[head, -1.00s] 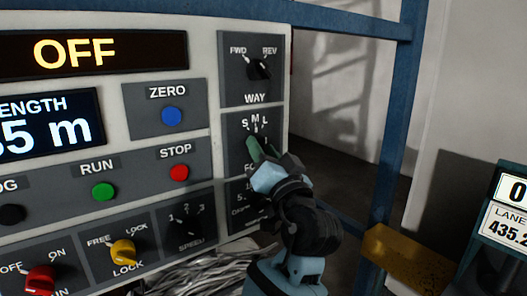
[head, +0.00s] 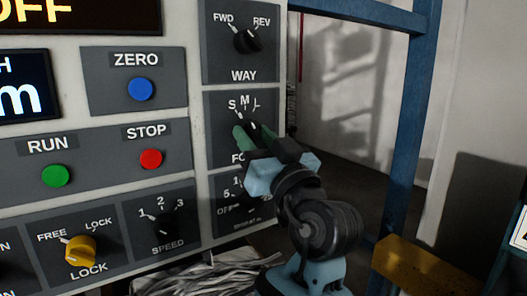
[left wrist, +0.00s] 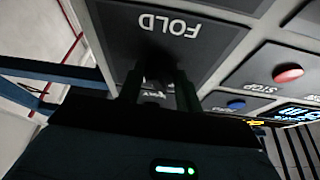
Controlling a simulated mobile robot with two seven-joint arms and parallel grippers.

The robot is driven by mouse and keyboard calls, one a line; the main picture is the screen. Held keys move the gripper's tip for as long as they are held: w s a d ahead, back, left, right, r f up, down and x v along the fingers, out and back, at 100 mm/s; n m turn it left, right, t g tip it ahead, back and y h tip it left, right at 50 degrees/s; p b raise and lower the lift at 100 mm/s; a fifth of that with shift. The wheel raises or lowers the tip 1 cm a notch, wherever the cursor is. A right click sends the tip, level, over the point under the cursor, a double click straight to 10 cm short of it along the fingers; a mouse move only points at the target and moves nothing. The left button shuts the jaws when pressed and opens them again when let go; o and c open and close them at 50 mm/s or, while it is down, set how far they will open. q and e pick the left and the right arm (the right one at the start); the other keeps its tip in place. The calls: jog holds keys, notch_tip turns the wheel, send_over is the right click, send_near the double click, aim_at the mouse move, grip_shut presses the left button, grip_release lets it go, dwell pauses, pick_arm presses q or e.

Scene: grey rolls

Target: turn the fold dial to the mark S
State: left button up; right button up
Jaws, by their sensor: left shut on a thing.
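The fold dial (head: 252,127) is a small black knob on a dark plate, below the marks S, M and L on the console's right side. My left gripper (head: 254,134) has its green fingers on both sides of the dial and is shut on it. In the left wrist view the dark dial (left wrist: 157,62) sits between the two fingers, under the upside-down word FOLD. The fingers partly cover the dial and its label in the head view. I cannot tell which mark the dial points to. My right gripper is not in view.
The WAY dial (head: 247,40) is just above, and another dial plate (head: 233,208) lies just below, partly hidden by my gripper. The red STOP button (head: 151,158) and blue ZERO button (head: 141,89) are to the left. A blue frame post (head: 405,130) stands at right.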

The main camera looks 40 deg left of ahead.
pick_arm(q)
jog(key=shift+n+g+b, duration=0.4)
jog(key=shift+n+b, duration=0.05)
jog(key=shift+n, duration=0.35)
jog(key=shift+r, duration=0.1)
jog(key=o, duration=1)
